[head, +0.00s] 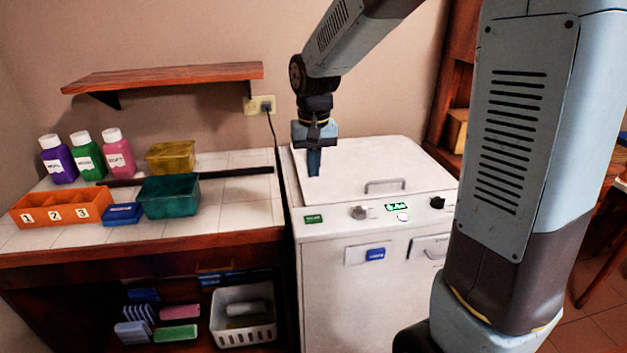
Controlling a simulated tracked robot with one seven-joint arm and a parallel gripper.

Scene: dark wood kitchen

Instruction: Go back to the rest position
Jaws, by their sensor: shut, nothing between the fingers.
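My gripper (314,163) points straight down over the left part of the white machine's lid (345,200). Its fingers are shut with nothing between them. The tips appear just above the lid; I cannot tell the exact gap. My arm reaches in from the upper right, and its large lower links cover much of the right side of the view. The lid is closed and has a grey handle (385,185).
Left of the machine, a tiled counter (235,215) holds an orange numbered box (62,208), a teal bin (169,196), a yellow bin (170,157) and three bottles (86,156). A wooden shelf (165,76) juts from the wall. A white basket (243,318) stands below.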

